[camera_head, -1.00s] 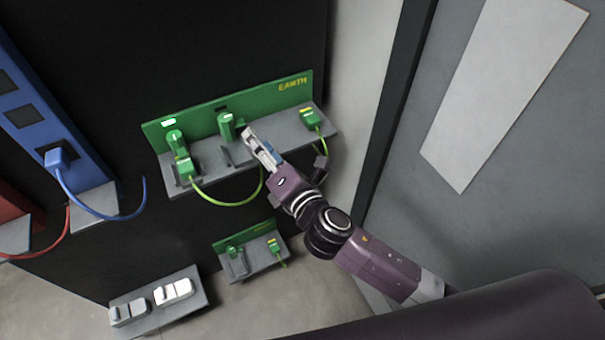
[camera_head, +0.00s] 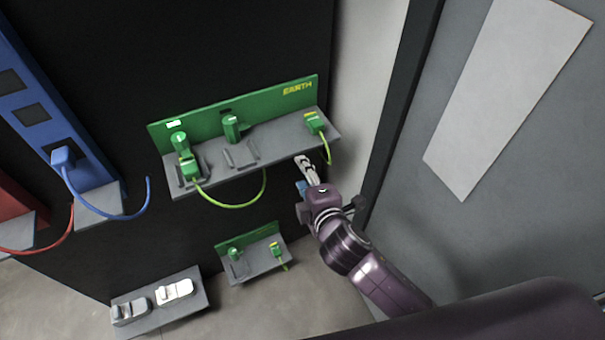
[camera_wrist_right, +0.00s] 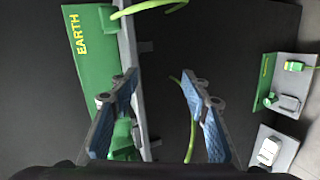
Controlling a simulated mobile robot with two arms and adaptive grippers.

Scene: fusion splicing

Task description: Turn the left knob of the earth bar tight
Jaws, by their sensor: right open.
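The earth bar (camera_head: 255,104) is a green panel marked EARTH with a grey shelf, on the dark wall. Its left knob (camera_head: 179,140) is green, above a green plug (camera_head: 189,168) with a yellow-green cable. A second green knob (camera_head: 231,127) stands near the middle. My right gripper (camera_head: 302,168) is open and empty, in front of the bar's right end and well right of the left knob. In the right wrist view its blue-padded fingers (camera_wrist_right: 160,90) are spread; one covers part of a green piece (camera_wrist_right: 123,138) that I cannot identify. My left gripper is not in view.
A green plug (camera_head: 314,122) with a cable sits at the shelf's right end. A smaller green unit (camera_head: 254,258) is below, and a grey shelf with white pieces (camera_head: 175,291) is lower left. A blue panel (camera_head: 45,118) stands left. A grey door (camera_head: 530,170) is at right.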

